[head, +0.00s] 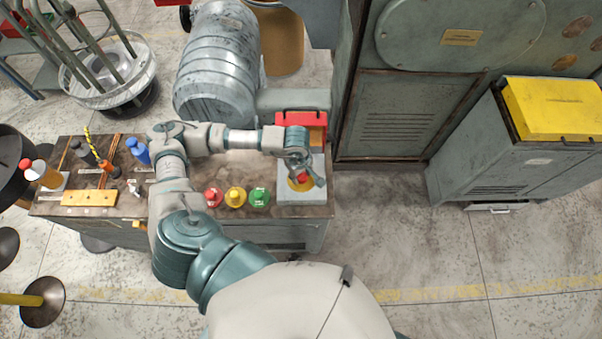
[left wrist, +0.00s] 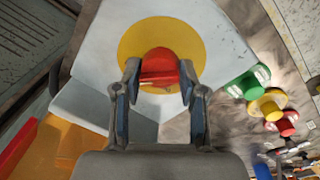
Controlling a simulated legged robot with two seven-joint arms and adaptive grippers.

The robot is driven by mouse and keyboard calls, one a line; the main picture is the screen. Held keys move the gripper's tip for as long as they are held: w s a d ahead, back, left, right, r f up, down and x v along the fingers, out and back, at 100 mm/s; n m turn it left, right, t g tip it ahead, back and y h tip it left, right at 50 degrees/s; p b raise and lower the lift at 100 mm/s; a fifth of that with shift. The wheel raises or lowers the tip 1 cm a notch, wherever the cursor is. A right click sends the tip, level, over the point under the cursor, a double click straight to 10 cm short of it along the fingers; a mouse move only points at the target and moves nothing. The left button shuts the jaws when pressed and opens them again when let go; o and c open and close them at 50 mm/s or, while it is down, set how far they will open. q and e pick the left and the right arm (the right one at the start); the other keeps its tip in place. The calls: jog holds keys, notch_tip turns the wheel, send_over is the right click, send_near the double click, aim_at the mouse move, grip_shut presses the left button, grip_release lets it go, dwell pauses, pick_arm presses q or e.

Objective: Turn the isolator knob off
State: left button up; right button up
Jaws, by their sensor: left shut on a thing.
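The isolator knob (left wrist: 159,68) is red and sits on a round yellow plate (left wrist: 187,36) on a pale grey box (left wrist: 92,50). In the head view the box (head: 301,196) stands at the right end of the bench, and the knob is partly hidden by my gripper. My left gripper (left wrist: 159,82) is shut on the knob, with one finger on each side of it. In the head view the left gripper (head: 303,179) is over the yellow plate. My right gripper is in neither view.
Red (head: 213,197), yellow (head: 236,197) and green (head: 259,197) buttons stand left of the box on the bench (head: 232,172). A red-topped box (head: 301,120) is just behind my gripper. A tall grey cabinet (head: 408,115) rises behind right.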

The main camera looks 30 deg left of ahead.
pick_arm(q)
jog(key=n+b, duration=0.1)
jog(key=n, duration=0.1)
jog(key=n+b, duration=0.1)
jog(key=shift+s+f+n, duration=0.1)
jog(key=shift+f+n, duration=0.1)
jog(key=shift+n, duration=0.2)
jog(key=n+b, duration=0.3)
jog(key=n, duration=0.3)
jog(key=shift+d+y, duration=0.15)
jog(key=shift+y, duration=0.15)
jog(key=n, duration=0.2)
jog(key=shift+r+n, duration=0.1)
jog(key=shift+n, duration=0.3)
jog(key=shift+r+n+b, duration=0.1)
jog(key=shift+n+b, duration=0.3)
jog(key=shift+n, duration=1.1)
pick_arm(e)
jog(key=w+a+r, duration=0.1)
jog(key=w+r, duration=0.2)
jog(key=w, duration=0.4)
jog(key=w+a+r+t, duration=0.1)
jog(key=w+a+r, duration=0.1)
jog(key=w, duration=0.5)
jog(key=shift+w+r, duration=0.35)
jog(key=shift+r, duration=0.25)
